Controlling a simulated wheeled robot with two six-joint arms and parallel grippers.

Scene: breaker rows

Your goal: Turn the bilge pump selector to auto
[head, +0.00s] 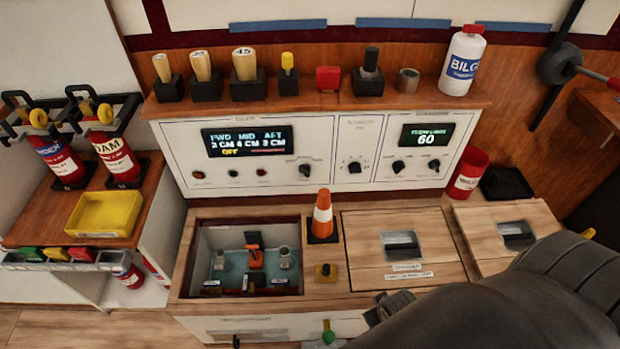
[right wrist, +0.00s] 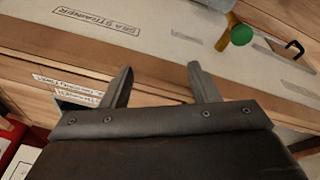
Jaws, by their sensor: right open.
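The white panel (head: 180,150) at the back carries a display (head: 250,140) reading FWD, MID and AFT with 2, 4 and 3 cm and a yellow OFF below. A dark rotary knob (head: 305,170) sits right of small buttons under this display, likely the bilge pump selector; its position labels are too small to read. My right gripper (right wrist: 158,76) is open and empty in the right wrist view, above a surface marked SEA STRAINER. In the head view my right arm fills the lower right, well apart from the knob. My left gripper is not in view.
An orange cone (head: 323,216) stands in front of the panel. An open well (head: 202,240) is at left; wooden hatches (head: 370,225) are at right. A shelf above holds several items.

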